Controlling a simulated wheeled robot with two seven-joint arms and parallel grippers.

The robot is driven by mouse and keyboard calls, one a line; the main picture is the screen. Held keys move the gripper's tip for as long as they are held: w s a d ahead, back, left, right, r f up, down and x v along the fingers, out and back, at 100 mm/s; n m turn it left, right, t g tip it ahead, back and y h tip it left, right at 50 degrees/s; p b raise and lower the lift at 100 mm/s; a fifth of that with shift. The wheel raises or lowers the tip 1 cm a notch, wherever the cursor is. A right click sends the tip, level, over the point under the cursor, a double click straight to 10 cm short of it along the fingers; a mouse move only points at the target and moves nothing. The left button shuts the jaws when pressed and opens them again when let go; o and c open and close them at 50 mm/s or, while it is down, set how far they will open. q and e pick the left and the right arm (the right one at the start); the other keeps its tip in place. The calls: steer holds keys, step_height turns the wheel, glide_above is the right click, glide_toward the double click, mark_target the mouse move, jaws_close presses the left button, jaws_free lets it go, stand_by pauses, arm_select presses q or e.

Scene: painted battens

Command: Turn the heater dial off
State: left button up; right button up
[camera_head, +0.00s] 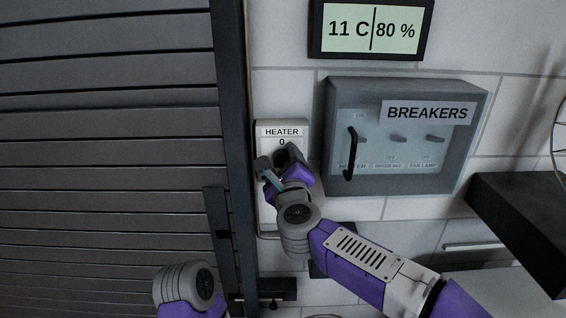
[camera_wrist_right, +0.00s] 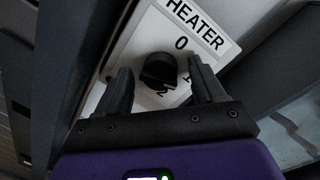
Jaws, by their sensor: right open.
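The heater panel is a pale plate (camera_head: 268,136) on the wall, labelled HEATER with a 0 below. In the right wrist view, the black round dial (camera_wrist_right: 158,71) sits on this panel, with the marks 0, 1 and 2 around it. I cannot tell for sure which mark it points at. My right gripper (camera_head: 274,165) is at the panel and hides most of the dial in the head view. In the right wrist view, its open fingers (camera_wrist_right: 160,70) stand on either side of the dial, with visible gaps. My left gripper is out of view.
A grey breaker box (camera_head: 475,140) with a black handle is right of the panel. A display (camera_head: 372,30) reading 11 C and 80 % hangs above. A dark slatted shutter (camera_head: 110,130) with its frame stands close on the left. A black shelf (camera_head: 520,215) juts out at right.

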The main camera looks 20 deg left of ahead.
steer(key=shift+c, duration=0.4)
steer(key=c, duration=0.9)
steer(key=shift+r+n+p, duration=0.2)
steer(key=shift+n+p, duration=0.7)
steer(key=shift+p, duration=0.2)
steer(key=shift+c, duration=0.2)
steer(key=n+p, duration=0.3)
steer(key=p, duration=0.1)
steer(key=n+h+p, duration=0.1)
steer(key=n+p, duration=0.3)
steer(key=shift+a+r+g, duration=0.15)
steer(key=shift+g, duration=0.25)
steer(key=shift+n+h+p, duration=0.4)
steer(key=shift+n+p, duration=1.4)
steer(key=shift+n, duration=0.4)
steer(key=shift+f, duration=0.2)
steer(key=o, duration=1)
steer(key=shift+f, duration=0.1)
steer(key=shift+s, duration=0.1)
